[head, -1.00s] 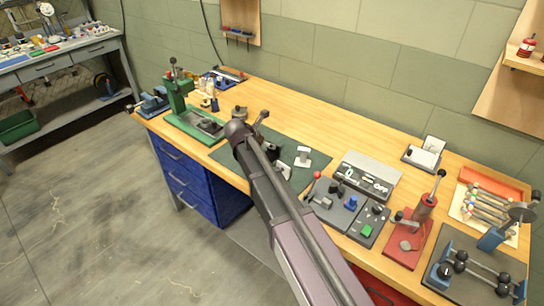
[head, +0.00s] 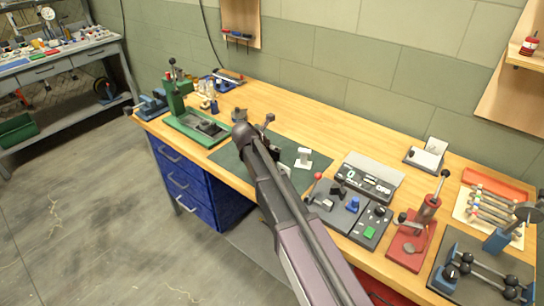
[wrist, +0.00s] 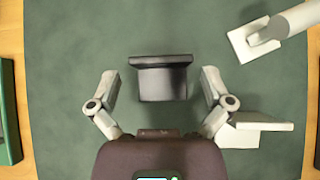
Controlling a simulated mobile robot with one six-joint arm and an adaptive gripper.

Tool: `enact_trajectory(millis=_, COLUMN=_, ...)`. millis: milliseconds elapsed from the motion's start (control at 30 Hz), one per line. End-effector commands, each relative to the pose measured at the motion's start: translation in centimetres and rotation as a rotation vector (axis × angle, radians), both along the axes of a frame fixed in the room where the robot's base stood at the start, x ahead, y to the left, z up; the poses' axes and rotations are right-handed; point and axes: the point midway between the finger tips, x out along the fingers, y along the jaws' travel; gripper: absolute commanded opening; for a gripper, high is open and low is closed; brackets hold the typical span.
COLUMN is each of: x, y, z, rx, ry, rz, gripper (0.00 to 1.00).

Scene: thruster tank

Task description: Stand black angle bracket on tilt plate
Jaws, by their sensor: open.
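In the wrist view, the black angle bracket (wrist: 163,80) lies between the two fingers of my open gripper (wrist: 161,91). A gap shows on each side, so neither finger touches it. It has a dark ledge along its top edge and a broader face below. A pale plate-like piece (wrist: 262,123) is at lower right, partly behind the right finger; it may be the tilt plate, but I cannot be sure. In the head view, my arm hides the bracket and most of my gripper.
A white post on a base stands at upper right in the wrist view (wrist: 262,38) and on the green mat (head: 316,166) in the head view (head: 303,157). A green press (head: 180,100) is left. Grey fixtures (head: 340,205) and a red press (head: 420,225) crowd the right.

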Motion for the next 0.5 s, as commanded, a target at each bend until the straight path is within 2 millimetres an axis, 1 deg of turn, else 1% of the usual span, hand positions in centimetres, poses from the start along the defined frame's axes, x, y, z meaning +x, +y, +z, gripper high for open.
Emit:
enact_trajectory(millis=33, x=0.4, y=-0.4, z=-0.8, rx=0.0, ry=0.0, rz=-0.001, gripper=1.0)
enact_trajectory(millis=200, x=1.2, y=-1.0, z=-1.7, rx=0.001, ry=0.0, rz=-0.002, gripper=1.0)
enact_trajectory(millis=500, x=1.6, y=-1.3, z=-1.9, rx=0.0, ry=0.0, rz=0.0, gripper=1.0)
